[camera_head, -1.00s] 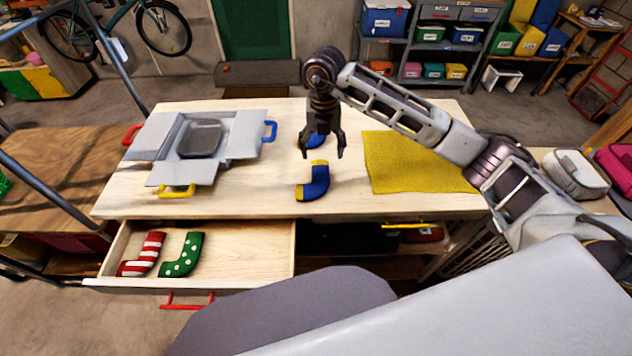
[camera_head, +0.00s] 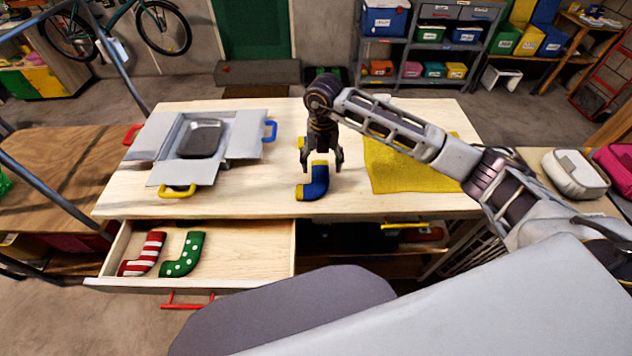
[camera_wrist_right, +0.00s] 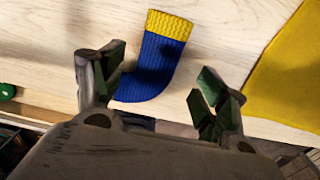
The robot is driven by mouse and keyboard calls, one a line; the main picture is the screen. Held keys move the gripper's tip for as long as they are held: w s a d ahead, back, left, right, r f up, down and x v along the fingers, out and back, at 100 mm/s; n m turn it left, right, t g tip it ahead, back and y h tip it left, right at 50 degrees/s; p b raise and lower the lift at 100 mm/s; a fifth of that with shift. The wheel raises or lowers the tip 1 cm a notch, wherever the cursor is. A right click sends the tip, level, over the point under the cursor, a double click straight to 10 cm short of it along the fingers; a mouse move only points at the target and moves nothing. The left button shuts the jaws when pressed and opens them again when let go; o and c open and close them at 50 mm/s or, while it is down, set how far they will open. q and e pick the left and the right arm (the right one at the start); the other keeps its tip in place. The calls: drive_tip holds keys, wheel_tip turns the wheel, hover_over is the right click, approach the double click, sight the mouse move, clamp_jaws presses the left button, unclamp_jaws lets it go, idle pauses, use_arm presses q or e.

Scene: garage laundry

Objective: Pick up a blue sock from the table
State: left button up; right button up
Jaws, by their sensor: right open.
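A blue sock (camera_head: 313,184) with a yellow cuff and yellow toe lies on the wooden table (camera_head: 240,198) near its front edge. My right gripper (camera_head: 321,169) is open and empty above its cuff end. In the right wrist view the sock (camera_wrist_right: 158,62) lies beyond and partly between the spread fingers (camera_wrist_right: 160,88), with its toe end hidden by the left finger. A second sock lies just behind, mostly hidden by my gripper, with a bit of yellow (camera_head: 302,143) showing. My left gripper is not in view.
A grey open-flapped box (camera_head: 200,140) with coloured handles stands on the left of the table. A yellow cloth (camera_head: 400,175) lies to the right. The open drawer (camera_head: 240,240) below holds a red-striped sock (camera_head: 142,254) and a green dotted sock (camera_head: 183,254).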

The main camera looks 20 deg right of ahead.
sight(321, 174)
drive_tip(key=shift+a+f, duration=0.1)
drive_tip(key=shift+f, duration=0.3)
wheel_tip(321, 174, down, 3)
drive_tip(key=shift+r+p, duration=0.1)
drive_tip(key=shift+p, duration=0.2)
drive_tip(key=shift+f, duration=0.5)
drive_tip(key=c, duration=1.1)
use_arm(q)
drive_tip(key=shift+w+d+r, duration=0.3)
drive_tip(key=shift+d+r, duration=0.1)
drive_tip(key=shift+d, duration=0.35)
use_arm(e)
drive_tip(key=shift+o, duration=0.2)
